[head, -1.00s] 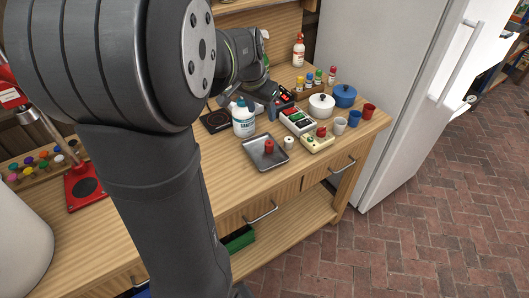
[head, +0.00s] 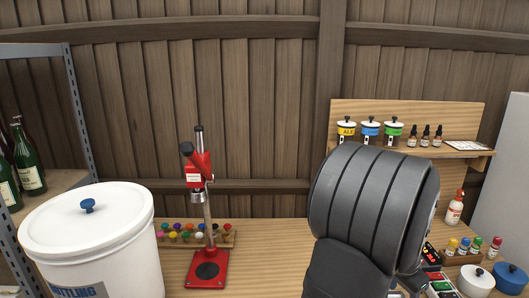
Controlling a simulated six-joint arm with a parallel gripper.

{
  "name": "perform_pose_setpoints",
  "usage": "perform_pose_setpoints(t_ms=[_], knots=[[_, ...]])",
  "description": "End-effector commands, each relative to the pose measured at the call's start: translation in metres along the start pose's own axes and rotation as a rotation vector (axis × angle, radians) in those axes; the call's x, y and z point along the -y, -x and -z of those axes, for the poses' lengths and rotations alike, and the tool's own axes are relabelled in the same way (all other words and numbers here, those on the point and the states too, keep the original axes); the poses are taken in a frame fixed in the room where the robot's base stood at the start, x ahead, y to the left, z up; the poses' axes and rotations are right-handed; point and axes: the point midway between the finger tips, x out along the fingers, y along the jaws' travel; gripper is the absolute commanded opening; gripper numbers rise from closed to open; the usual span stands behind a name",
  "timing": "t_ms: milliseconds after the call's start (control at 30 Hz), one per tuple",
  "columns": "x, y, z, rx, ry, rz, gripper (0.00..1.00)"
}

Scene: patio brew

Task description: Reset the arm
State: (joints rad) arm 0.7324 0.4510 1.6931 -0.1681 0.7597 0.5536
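A thick dark grey link of my arm (head: 370,215) stands in the right half of the head view, in front of the wooden bench. My gripper does not show in this view, so its state is hidden. The arm link covers the middle-right part of the bench top.
A white lidded bucket (head: 90,240) stands at the front left. A red bench capper (head: 208,267) stands right of it, before a rack of coloured caps (head: 228,239). White (head: 476,281) and blue (head: 510,278) pots are at lower right. Bare bench top lies between capper and arm.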

Motion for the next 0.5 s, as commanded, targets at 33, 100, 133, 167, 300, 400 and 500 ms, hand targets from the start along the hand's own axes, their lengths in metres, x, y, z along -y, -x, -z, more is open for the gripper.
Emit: perform_pose_setpoints(t_ms=[33,100,133,167,300,400,500], knots=[[0.000,-0.011,-0.001,0.003,0.000,-0.001,0.52],[0.000,-0.023,-0.001,0.003,0.000,-0.001,0.52],[0.000,-0.028,-0.001,0.003,0.000,-0.001,0.52],[0.000,-0.033,-0.001,0.004,0.000,-0.002,0.52],[0.000,-0.054,0.000,0.001,0.000,-0.001,0.52],[0.000,-0.065,0.000,0.002,0.000,-0.001,0.52],[0.000,-0.071,0.000,0.000,0.000,0.000,0.52]])
